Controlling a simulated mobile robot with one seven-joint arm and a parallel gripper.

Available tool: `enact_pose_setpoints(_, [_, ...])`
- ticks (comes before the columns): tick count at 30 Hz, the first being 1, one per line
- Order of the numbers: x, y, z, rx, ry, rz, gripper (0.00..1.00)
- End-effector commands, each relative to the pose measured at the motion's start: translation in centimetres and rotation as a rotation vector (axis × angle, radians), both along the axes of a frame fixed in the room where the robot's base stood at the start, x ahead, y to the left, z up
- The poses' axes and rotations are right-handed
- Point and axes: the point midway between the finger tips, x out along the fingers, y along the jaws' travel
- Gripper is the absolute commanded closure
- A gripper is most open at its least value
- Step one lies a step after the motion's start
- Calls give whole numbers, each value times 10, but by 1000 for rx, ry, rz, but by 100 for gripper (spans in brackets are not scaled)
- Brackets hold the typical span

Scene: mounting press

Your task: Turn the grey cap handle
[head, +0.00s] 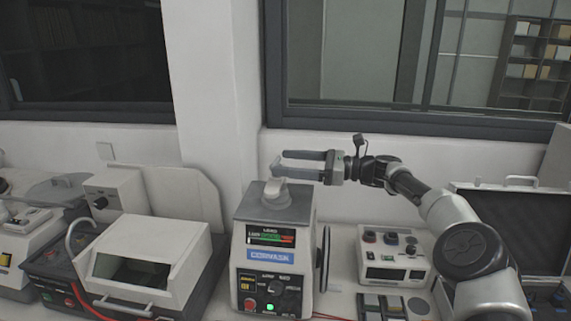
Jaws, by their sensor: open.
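The mounting press (283,224) stands upright on the bench in the middle of the head view, with a sloped top, a small display, a blue label and a green light on its front. The grey cap handle (276,191) sits on top of the press. My gripper (280,164) comes in from the right, its two fingers pointing left and spread apart. The fingertips appear just above the cap handle in the picture, with nothing between them. I cannot tell the exact depth gap between fingers and handle.
A white machine with an open front (143,250) stands left of the press. A control box with knobs (393,254) and an open black case (508,225) are to the right. A dark wheel (323,258) is on the press's right side. The wall and window are behind.

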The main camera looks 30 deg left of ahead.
Motion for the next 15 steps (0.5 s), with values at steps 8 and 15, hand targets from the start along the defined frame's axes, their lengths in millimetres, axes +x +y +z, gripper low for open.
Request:
enact_pose_setpoints(8, [16, -62, -2, -1, -1, -5, 20])
enact_pose_setpoints(15, [29, -117, -1, -1, 0, -4, 20])
